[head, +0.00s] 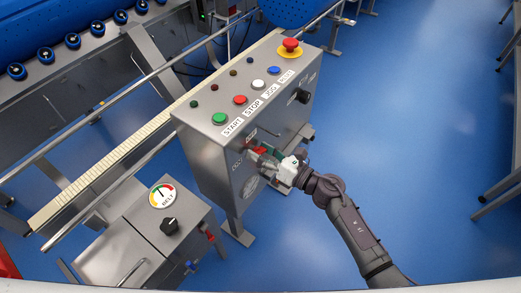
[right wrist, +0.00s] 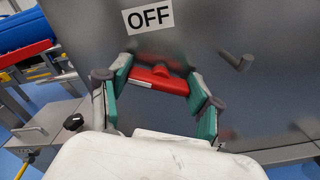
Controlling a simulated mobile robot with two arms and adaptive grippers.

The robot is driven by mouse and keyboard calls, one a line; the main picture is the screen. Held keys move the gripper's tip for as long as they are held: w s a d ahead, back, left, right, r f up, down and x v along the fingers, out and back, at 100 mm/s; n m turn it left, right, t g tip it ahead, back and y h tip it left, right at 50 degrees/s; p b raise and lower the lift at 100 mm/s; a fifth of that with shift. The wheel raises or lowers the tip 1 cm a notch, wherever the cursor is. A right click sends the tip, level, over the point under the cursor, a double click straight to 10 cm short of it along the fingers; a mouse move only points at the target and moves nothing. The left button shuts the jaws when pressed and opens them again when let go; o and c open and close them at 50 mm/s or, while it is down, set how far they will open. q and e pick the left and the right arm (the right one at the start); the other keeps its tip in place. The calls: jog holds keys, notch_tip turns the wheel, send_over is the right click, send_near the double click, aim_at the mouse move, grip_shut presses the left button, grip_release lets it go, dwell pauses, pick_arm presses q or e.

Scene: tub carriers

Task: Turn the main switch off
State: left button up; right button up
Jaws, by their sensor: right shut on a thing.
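The main switch is a red handle (head: 256,149) on the front face of the steel control cabinet (head: 205,152). My right gripper (head: 267,153) reaches it from the right in the head view and partly covers it. In the right wrist view, the red handle (right wrist: 160,78) lies crosswise, slightly tilted, between the green finger pads. My right gripper (right wrist: 158,76) is shut on it. A white label reading OFF (right wrist: 149,17) sits above the handle in that view. My left gripper is not in view.
The cabinet top has START and STOP buttons, lamps and a red emergency stop (head: 291,45). A black knob (head: 302,96) sticks out of the front. Blue floor (head: 420,110) at right is clear.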

jog(key=m+p, duration=0.1)
jog(key=m, duration=0.5)
jog(key=shift+d+m+p, duration=0.1)
jog(key=shift+m+p, duration=0.2)
jog(key=shift+p, duration=0.1)
jog(key=m+p, duration=0.1)
jog(key=m, duration=0.5)
jog(key=shift+f+p, duration=0.15)
jog(key=shift+p, duration=0.25)
jog(key=o, duration=1.1)
jog(key=shift+o, duration=0.2)
jog(key=v, duration=1.2)
jog(key=shift+w, duration=0.1)
